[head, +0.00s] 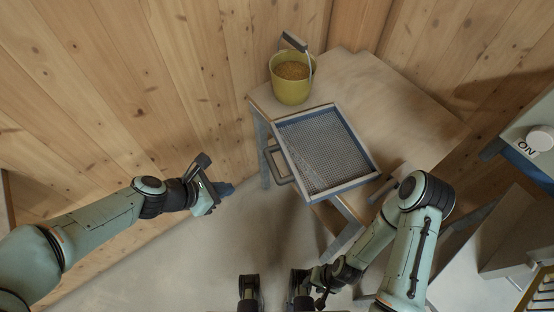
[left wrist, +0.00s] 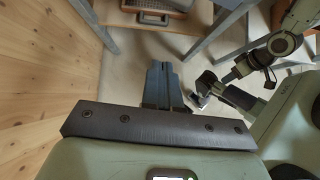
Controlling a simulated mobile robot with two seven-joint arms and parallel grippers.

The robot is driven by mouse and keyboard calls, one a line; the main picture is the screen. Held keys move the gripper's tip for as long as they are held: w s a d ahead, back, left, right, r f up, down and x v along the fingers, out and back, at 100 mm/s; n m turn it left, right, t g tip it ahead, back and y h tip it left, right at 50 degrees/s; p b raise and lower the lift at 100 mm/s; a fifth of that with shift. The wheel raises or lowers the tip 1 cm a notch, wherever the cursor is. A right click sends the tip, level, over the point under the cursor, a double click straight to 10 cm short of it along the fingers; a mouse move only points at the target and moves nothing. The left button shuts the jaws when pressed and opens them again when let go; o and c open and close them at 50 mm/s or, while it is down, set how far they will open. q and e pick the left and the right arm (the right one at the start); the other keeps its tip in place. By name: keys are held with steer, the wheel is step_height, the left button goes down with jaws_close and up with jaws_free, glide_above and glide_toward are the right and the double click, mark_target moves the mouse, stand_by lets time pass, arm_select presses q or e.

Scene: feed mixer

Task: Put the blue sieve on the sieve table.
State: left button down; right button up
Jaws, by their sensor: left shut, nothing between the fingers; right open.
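The blue sieve (head: 322,150), a square blue-sided frame with grey mesh, lies on a pale-topped table (head: 415,108). Its near left part reaches past the table's edge, and its handle (head: 274,166) sticks out to the left. The handle also shows at the top of the left wrist view (left wrist: 153,17). My left gripper (head: 224,188) is shut and empty, left of the handle and apart from it; its closed fingers show in the left wrist view (left wrist: 161,80). My right gripper (head: 318,293) is open, below the sieve in the head view, and touches nothing I can see.
A yellow bucket (head: 291,88) of grain stands on the table just behind the sieve. A wooden wall (head: 130,75) runs along the left and back. A machine with an ON label (head: 530,140) stands at the right. Bare floor (head: 215,255) lies between my arms.

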arm_select(q)
steer(key=w+d+f+b, duration=0.3)
steer(key=w+d, duration=0.3)
steer(key=d, duration=0.3)
steer(key=shift+w+d+f+n+b, duration=0.3)
steer(key=shift+w+f, duration=0.1)
steer(key=shift+f, duration=0.5)
